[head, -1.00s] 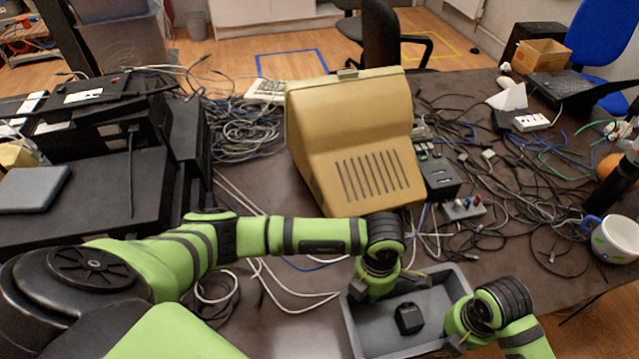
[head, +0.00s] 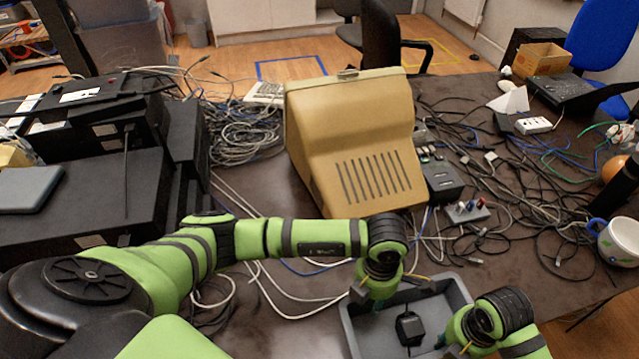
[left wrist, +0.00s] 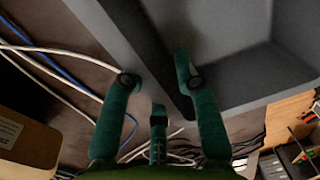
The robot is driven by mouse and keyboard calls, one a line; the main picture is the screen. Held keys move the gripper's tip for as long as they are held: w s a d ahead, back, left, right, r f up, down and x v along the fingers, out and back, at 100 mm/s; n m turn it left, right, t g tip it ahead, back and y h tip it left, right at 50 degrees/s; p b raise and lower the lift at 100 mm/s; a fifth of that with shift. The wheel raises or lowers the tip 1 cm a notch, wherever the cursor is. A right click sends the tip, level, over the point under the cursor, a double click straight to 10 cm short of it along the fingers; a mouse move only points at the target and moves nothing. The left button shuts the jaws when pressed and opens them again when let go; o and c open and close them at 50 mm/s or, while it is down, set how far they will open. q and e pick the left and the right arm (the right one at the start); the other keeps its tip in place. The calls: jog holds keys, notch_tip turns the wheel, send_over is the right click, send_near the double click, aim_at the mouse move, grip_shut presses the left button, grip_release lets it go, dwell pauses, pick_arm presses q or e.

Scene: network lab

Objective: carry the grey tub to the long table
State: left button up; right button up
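The grey tub (head: 349,331) is low in the head view, near the front of the cluttered table, with a small black block (head: 409,328) inside. My left gripper (head: 374,293) is at its far left wall. Whether the tub touches the table is unclear.
A beige terminal (head: 350,140) stands just beyond the tub. Loose cables (head: 540,220) cover the table (head: 255,180) on the right. Black equipment (head: 80,195) is stacked on the left. A white mug (head: 621,243) is near the right edge. Floor shows beyond the table.

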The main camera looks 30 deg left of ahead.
pick_arm(q)
notch_tip(320, 180, up, 10)
jog(key=shift+w+a, duration=0.2)
pick_arm(e)
notch_tip(320, 180, up, 12)
jog(key=shift+s+d, duration=0.25)
pick_arm(q)
jog(key=shift+f, duration=0.15)
dwell(0.4)
